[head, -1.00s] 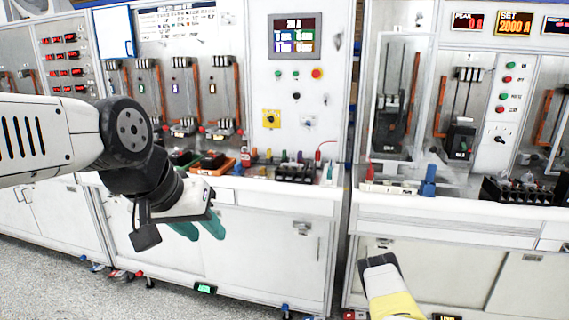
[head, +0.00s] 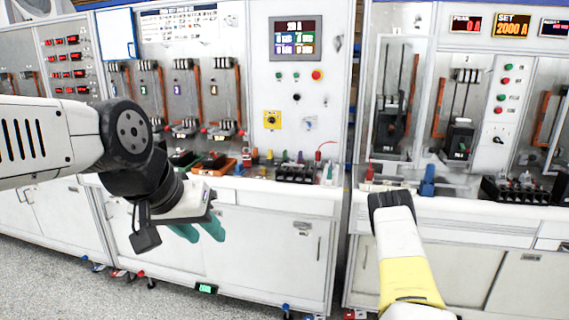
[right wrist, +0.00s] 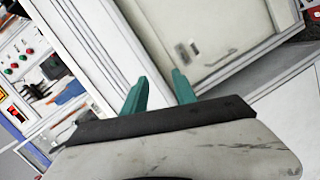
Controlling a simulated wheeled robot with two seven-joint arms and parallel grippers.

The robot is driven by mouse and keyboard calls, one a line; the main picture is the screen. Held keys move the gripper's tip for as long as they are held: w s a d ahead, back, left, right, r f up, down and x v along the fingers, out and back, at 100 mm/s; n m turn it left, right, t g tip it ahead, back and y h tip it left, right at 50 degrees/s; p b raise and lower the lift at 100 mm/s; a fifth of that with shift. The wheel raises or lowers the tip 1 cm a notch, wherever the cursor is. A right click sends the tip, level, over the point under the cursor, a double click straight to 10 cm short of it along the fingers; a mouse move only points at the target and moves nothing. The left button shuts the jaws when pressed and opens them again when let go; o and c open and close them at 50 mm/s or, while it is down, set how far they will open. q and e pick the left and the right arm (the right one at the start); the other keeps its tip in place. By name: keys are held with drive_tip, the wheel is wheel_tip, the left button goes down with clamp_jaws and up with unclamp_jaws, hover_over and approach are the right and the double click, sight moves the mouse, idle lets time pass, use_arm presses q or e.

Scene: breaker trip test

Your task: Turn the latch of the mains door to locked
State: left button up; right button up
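In the right wrist view a pale cabinet door with a grey frame carries a small metal latch (right wrist: 194,46) and a dark slot beside it. I cannot tell how the latch is turned, or whether this is the mains door. My right gripper (right wrist: 158,92) has its two teal fingers apart with nothing between them, short of the door. In the head view my right arm hides its fingers and part of the right bench's lower front. My left gripper (head: 199,231) hangs open and empty before the middle bench's lower doors. Another latch (head: 307,227) shows on that bench's right door.
The right bench top (head: 470,206) holds a blue clamp (head: 428,181) and a black terminal block (head: 515,192). A narrow gap separates the benches. The grey floor (head: 75,295) in front is clear at left.

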drive_tip(key=w+a+r+m+g+y, duration=0.1)
drive_tip(key=w+a+r+m, duration=0.15)
drive_tip(key=r, duration=0.75)
drive_tip(key=w+a+r+m+g+y, duration=0.1)
drive_tip(key=a+r+m+g, duration=0.2)
drive_tip(key=r, duration=0.6)
drive_tip(key=s+a+r+m+y, duration=0.3)
drive_tip(key=s+a+r, duration=0.4)
drive_tip(key=a+r, duration=0.45)
drive_tip(key=s+a+r+g+y, duration=0.1)
drive_tip(key=s+a+r, duration=0.35)
drive_tip(key=s, duration=0.25)
drive_tip(key=s+a+r+g+y, duration=0.1)
drive_tip(key=s+a+r+y, duration=0.15)
drive_tip(key=s+r, duration=0.45)
drive_tip(key=s+a+g, duration=0.1)
drive_tip(key=s+a, duration=0.2)
drive_tip(key=s, duration=0.7)
drive_tip(key=s+a+g, duration=0.1)
drive_tip(key=s+a, duration=0.2)
drive_tip(key=s, duration=0.7)
drive_tip(key=shift+d+r+m, duration=0.1)
drive_tip(key=shift+r+m, duration=0.05)
drive_tip(key=shift+m, duration=0.1)
